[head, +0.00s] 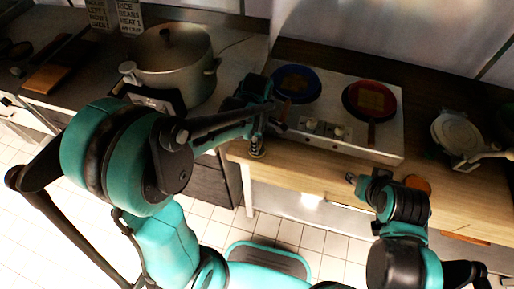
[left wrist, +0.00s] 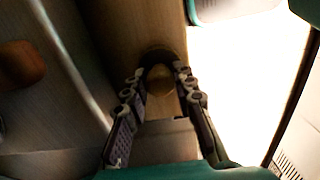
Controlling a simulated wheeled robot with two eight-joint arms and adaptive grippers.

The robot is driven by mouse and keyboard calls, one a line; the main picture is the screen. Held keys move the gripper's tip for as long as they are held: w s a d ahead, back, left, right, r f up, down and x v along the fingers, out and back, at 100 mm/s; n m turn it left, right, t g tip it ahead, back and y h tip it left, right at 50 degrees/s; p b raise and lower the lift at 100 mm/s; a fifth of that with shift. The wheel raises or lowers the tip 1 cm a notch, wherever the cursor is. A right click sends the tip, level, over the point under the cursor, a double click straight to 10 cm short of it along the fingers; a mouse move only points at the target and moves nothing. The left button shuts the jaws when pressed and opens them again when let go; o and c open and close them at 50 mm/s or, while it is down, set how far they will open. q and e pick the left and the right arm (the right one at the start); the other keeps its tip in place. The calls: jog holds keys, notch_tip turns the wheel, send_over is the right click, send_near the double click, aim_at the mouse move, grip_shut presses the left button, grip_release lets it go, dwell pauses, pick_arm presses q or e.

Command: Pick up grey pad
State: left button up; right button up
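I cannot clearly make out a grey pad in either view. My left gripper (head: 257,148) hangs over the front edge of the wooden counter, left of the stove. In the left wrist view its two fingers (left wrist: 158,78) stand apart. A small round brownish thing with a dark rim (left wrist: 159,83) shows between the fingertips; I cannot tell whether they touch it. My right gripper (head: 354,179) is at the counter's front edge below the stove, and its fingers are too small to read.
A white stove (head: 340,140) carries a blue pan (head: 296,84) and a red pan (head: 371,101). A large pot (head: 172,62) stands at the left. A round brown thing (head: 417,184) lies beside my right gripper. A pale round appliance (head: 456,134) is at the right.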

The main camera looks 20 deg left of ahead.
pick_arm(q)
jog(key=shift+r, duration=0.1)
grip_shut()
jog(key=shift+r+p, duration=0.35)
jog(key=shift+r, duration=0.25)
notch_tip(320, 180, up, 3)
jog(key=shift+r+p, duration=0.1)
jog(key=shift+p, duration=0.55)
jog(key=s+d+r+p, duration=0.2)
jog(key=d+r, duration=0.4)
jog(key=d, duration=0.5)
jog(key=shift+s+d+r+p, duration=0.15)
jog(key=shift+s+r+p, duration=0.15)
jog(key=shift+s, duration=0.2)
jog(key=shift+o, duration=2)
grip_release()
jog(key=shift+f, duration=0.1)
jog(key=c, duration=0.4)
